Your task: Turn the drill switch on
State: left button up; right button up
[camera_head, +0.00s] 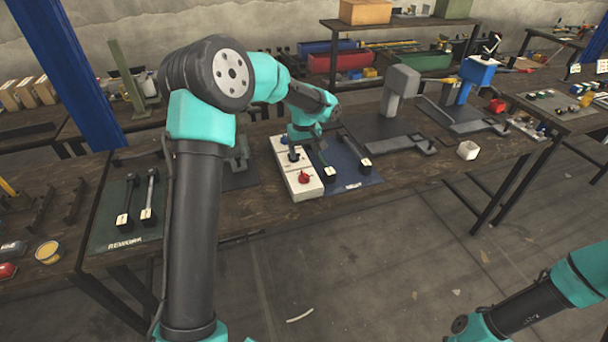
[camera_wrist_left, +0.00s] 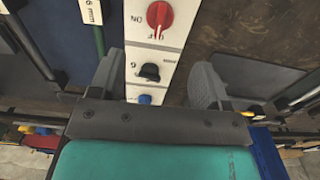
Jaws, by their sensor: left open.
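A white control box (camera_head: 284,157) stands on the bench. In the head view a red rotary knob (camera_head: 304,177) sits at its near end. In the left wrist view the red knob (camera_wrist_left: 159,16) is at the top, with ON printed to its left and partly hidden letters below it. A black knob (camera_wrist_left: 150,72) and a blue knob (camera_wrist_left: 144,99) follow below it on the white panel (camera_wrist_left: 140,50). My left gripper (camera_head: 306,145) is above the box, and its open fingers (camera_wrist_left: 156,80) flank the black knob's column with nothing held. My right gripper is out of frame.
A blue mat (camera_head: 352,180) with black-ended tools lies right of the box. A green REWORK mat (camera_head: 110,228) with similar tools is at the left. A grey press (camera_head: 400,88), a blue press (camera_head: 478,78) and a white cup (camera_head: 468,150) stand farther right.

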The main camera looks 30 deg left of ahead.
aim_at(304, 173)
pick_arm(q)
notch_tip(304, 173, down, 10)
jog(key=shift+f, duration=0.25)
dwell(0.3)
jog(key=c, duration=0.9)
